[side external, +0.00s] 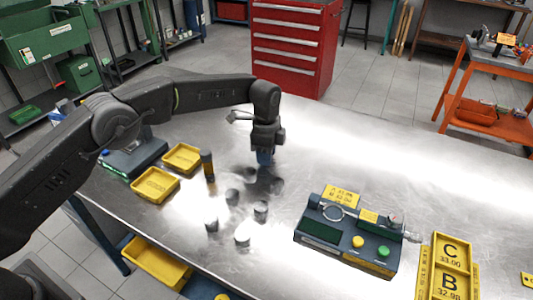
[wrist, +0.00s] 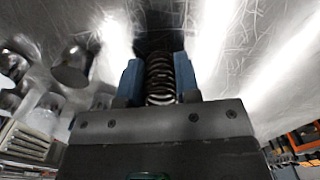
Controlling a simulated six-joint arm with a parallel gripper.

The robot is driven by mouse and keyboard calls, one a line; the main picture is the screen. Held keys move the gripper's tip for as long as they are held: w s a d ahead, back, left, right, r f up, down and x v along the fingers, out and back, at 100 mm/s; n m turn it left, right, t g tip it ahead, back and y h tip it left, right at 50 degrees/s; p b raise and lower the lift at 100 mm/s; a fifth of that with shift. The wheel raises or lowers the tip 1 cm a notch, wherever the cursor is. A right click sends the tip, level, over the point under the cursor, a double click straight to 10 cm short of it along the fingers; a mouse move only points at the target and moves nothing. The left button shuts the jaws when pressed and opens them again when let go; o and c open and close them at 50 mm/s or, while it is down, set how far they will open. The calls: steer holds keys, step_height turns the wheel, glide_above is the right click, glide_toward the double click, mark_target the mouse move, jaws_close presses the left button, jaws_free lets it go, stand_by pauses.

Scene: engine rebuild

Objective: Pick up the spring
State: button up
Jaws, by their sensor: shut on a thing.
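A dark coil spring (wrist: 160,78) stands between the two blue fingers of my gripper (wrist: 158,75) in the wrist view. The fingers press on it from both sides. In the side view my gripper (side external: 265,158) points down over the metal table, with dark shadows or reflections on the surface below it. The spring is too small and hidden by the fingers to make out there. I cannot tell from the frames whether the spring is clear of the table.
Several metal cylinders (side external: 232,197) stand left of and in front of my gripper. A dark upright cylinder (side external: 207,166) stands near two yellow trays (side external: 155,185). A gauge fixture (side external: 350,235) and yellow trays marked C and B (side external: 450,268) are at right.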

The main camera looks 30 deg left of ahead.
steer(key=shift+c, duration=1.2)
steer(key=shift+r, duration=0.1)
